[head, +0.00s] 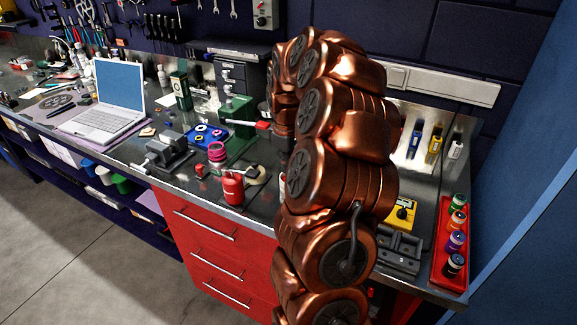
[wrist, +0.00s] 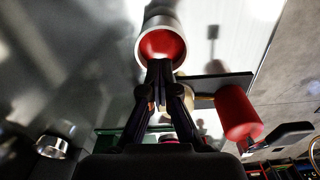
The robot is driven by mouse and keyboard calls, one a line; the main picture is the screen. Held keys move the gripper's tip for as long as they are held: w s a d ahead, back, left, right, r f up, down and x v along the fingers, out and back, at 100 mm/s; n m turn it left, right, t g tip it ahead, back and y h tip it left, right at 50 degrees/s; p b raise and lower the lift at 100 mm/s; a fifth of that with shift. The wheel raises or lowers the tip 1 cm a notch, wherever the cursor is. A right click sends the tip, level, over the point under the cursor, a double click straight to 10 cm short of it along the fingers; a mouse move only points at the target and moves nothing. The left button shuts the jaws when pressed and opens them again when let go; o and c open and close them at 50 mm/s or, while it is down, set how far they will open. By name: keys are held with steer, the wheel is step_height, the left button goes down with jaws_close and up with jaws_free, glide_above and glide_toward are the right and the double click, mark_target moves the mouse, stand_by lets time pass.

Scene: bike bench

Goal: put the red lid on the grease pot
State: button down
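In the wrist view my gripper (wrist: 160,70) has its two dark fingers drawn close together, with the tips at a red round surface, which looks like the red lid (wrist: 161,44). The fingers appear shut on it; the exact contact is hidden behind the tips. A silvery round rim, which looks like the grease pot (wrist: 143,40), surrounds the red. I cannot tell whether the lid rests on the rim or is held above it. In the head view my copper arm hides the gripper, the lid and most of that spot.
A red canister (head: 232,188), a blue tray (head: 207,134) and a laptop (head: 108,100) are left. A red tray (head: 440,268) of bottles is right.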

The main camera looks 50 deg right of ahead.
steer(key=shift+w+d+p, duration=0.15)
steer(key=shift+w+p, duration=0.25)
steer(key=shift+w, duration=1.65)
steer(key=shift+w+d+p, duration=0.15)
steer(key=shift+w+p, duration=0.2)
steer(key=shift+w, duration=1.7)
